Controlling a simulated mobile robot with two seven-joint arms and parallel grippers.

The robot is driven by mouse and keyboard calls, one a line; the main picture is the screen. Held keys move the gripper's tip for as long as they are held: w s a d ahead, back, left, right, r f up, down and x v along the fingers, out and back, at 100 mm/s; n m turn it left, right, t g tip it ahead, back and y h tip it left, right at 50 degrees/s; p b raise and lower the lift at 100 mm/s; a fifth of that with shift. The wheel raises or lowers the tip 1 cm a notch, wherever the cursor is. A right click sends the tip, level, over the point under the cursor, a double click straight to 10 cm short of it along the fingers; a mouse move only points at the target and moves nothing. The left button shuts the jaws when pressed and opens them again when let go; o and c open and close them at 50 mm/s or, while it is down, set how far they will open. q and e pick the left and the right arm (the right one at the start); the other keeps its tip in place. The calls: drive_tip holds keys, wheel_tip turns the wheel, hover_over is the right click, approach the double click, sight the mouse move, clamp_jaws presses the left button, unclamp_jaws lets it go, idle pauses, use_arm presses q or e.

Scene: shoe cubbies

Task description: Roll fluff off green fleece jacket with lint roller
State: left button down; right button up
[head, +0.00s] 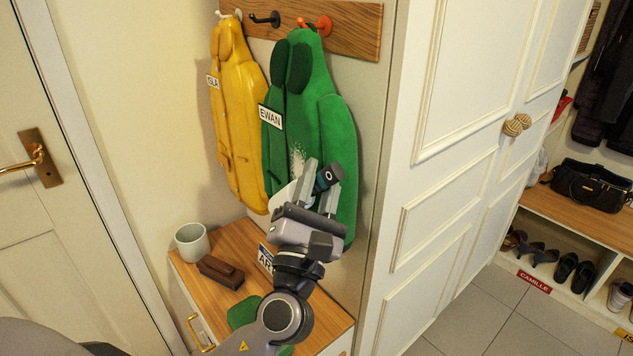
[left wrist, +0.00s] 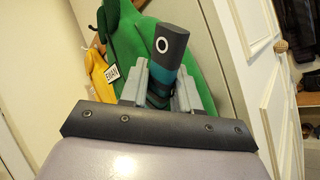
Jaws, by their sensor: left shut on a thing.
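The green fleece jacket (head: 338,130) hangs from an orange hook, with a name tag reading EWAN. A pale patch of fluff (head: 297,161) shows on its front. My left gripper (head: 319,190) is in front of the jacket's lower part, shut on the dark handle of the lint roller (head: 328,177). The handle's dark end and teal band also show in the left wrist view (left wrist: 170,48). A white part, seemingly the roller head, shows left of the fingers, close to the jacket; I cannot tell whether it touches. My right gripper is not in view.
A yellow jacket (head: 237,120) hangs just left. Below, a wooden bench (head: 240,241) carries a grey cup (head: 192,242), a brown brush-like block (head: 221,271) and a green item (head: 243,312). A white panelled door (head: 470,150) stands close on the right.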

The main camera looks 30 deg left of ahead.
sight(330, 142)
use_arm(q)
drive_tip(key=shift+w+d, duration=0.35)
drive_tip(key=shift+w, duration=0.55)
drive_tip(key=shift+r, duration=0.1)
wheel_tip(330, 142, up, 6)
drive_tip(key=p, duration=0.6)
drive_tip(key=shift+r, duration=2.3)
drive_tip(key=shift+w+d+f+b, duration=0.1)
drive_tip(key=shift+w+f+b, duration=0.05)
drive_tip(key=shift+f+b, duration=2.3)
drive_tip(key=shift+w+d+f+b, duration=0.15)
drive_tip(key=shift+f+b, duration=1.65)
drive_tip(key=shift+f, duration=1.2)
drive_tip(key=shift+a, duration=0.1)
